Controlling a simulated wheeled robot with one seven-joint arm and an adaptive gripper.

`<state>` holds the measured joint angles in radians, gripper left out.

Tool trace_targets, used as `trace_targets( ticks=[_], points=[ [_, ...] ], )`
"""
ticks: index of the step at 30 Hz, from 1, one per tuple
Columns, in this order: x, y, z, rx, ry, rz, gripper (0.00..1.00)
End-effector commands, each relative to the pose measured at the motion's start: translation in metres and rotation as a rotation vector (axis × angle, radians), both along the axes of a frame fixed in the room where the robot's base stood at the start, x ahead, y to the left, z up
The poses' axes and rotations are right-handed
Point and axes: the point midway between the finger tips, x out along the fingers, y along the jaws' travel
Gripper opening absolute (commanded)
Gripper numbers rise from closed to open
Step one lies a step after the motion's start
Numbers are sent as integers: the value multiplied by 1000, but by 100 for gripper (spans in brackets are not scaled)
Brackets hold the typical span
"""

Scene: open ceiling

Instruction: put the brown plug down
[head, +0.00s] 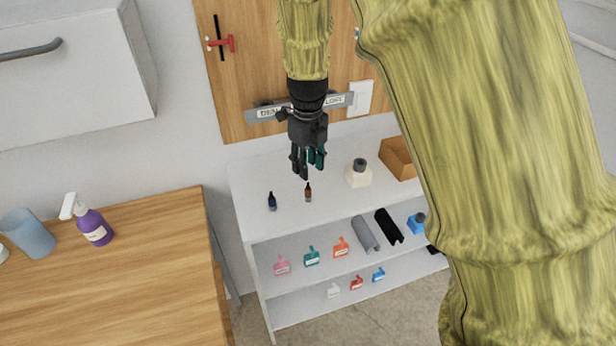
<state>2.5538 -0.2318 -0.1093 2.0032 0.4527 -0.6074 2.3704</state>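The brown plug (308,193) looks like a small bottle with a dark, narrow top. It appears to stand upright on the white top of the shelf unit (250,222). My gripper (304,174) points down just above it in the head view, and a small gap shows between the fingertips and the plug's top. The fingers are small and dark, so I cannot tell whether they are apart or closed. A teal part (318,158) shows beside the fingers; whether it belongs to the gripper is unclear.
A dark blue plug (272,202) stands left of the brown one. A cream block with a dark cap (358,174) and a brown box (397,159) stand to the right. Several small coloured items sit on the lower shelves. My arm hides the right side.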

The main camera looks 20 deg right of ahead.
Motion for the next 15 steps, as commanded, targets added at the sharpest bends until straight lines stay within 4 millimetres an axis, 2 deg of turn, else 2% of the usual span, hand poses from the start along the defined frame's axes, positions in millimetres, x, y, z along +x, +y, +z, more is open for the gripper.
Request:
trace_targets(
  ticks=[7,15],
  points=[
    [0,0,25,0,-1,0,35],
    [0,0,33,0,0,0,35]
  ],
)
